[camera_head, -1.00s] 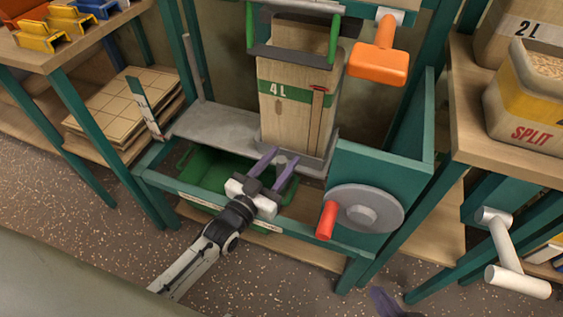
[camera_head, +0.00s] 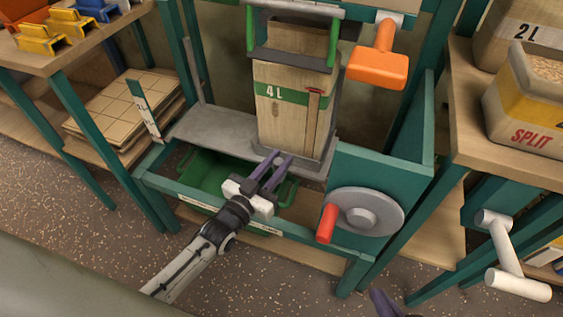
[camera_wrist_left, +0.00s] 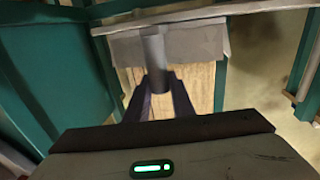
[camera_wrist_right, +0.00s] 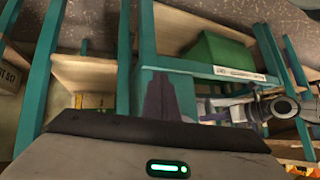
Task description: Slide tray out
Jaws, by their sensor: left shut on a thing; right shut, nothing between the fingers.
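A grey tray (camera_head: 318,168) sits in the teal frame and carries a tall wooden box (camera_head: 290,125) with a green band marked 4L. The box stands upright. My left gripper (camera_head: 279,157) is at the tray's front edge. In the left wrist view its fingers (camera_wrist_left: 158,82) are shut on a short grey handle (camera_wrist_left: 153,50) at the tray's front. My right gripper (camera_head: 376,294) is low at the bottom edge, away from the tray. In the right wrist view its fingers (camera_wrist_right: 160,88) are shut and empty.
A green bin (camera_head: 207,176) is below the tray, behind the front rail. A grey wheel with a red handle (camera_head: 328,222) is at the frame's right. An orange handle (camera_head: 378,66) hangs at upper right. A grey shelf plate (camera_head: 215,130) is left of the box.

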